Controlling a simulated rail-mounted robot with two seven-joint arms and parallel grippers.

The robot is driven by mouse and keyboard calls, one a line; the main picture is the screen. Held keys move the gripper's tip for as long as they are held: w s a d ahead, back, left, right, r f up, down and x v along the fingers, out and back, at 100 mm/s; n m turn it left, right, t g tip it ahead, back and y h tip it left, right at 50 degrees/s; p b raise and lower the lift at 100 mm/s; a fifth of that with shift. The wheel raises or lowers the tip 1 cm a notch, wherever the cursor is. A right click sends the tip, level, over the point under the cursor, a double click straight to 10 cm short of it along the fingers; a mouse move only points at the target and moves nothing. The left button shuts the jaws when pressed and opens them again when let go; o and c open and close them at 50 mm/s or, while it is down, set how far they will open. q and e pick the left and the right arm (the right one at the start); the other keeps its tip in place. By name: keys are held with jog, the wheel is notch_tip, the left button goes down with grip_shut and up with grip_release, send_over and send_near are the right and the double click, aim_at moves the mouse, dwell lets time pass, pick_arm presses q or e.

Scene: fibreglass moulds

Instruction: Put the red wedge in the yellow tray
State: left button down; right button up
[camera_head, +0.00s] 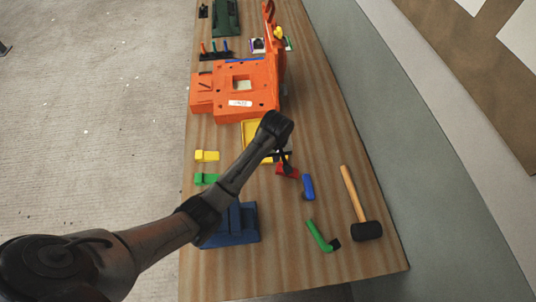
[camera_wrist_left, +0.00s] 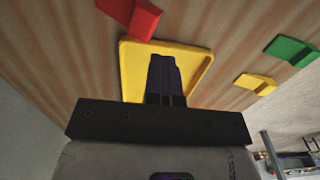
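The red wedge (camera_head: 287,170) lies on the wooden table, just below and to the right of my left gripper (camera_head: 284,158) in the head view. It also shows at the top of the left wrist view (camera_wrist_left: 143,18), apart from the fingers. The yellow tray (camera_head: 248,131) lies flat on the table, partly hidden by my left arm in the head view. In the left wrist view the tray (camera_wrist_left: 130,70) shows behind my left gripper's fingers (camera_wrist_left: 165,72). These fingers look together, with nothing seen between them. My right gripper is not in view.
A yellow wedge (camera_head: 207,156) and a green wedge (camera_head: 206,179) lie near the left edge. A blue mould (camera_head: 235,228) stands below my arm. A blue piece (camera_head: 307,187), a green tool (camera_head: 319,236) and a mallet (camera_head: 355,198) lie to the right. An orange mould (camera_head: 262,92) stands beyond the tray.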

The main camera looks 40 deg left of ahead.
pick_arm(q)
jog(key=w+a+f, duration=0.1)
jog(key=a, duration=0.1)
jog(key=w+a+f+b, duration=0.1)
jog(key=w+a+f, duration=0.1)
jog(key=a, duration=0.1)
jog(key=w+a+f, duration=0.1)
jog(key=a+f, duration=0.1)
jog(key=a, duration=0.1)
jog(key=shift+w+a+f+b, duration=0.15)
jog(key=shift+w+f+b, duration=0.05)
jog(key=shift+w+b, duration=0.1)
jog(key=shift+f+b, duration=0.4)
jog(key=shift+f, duration=1.65)
jog(key=shift+f, duration=0.3)
jog(key=shift+s+a+f, duration=0.1)
jog(key=shift+s+f, duration=0.15)
jog(key=shift+f, duration=0.25)
jog(key=c, duration=1.6)
grip_release()
jog(key=shift+f, duration=0.1)
jog(key=o, duration=1.6)
notch_tip(320, 180, up, 13)
jog(key=p, duration=0.2)
jog(key=shift+w, duration=0.25)
jog(key=shift+r, duration=0.4)
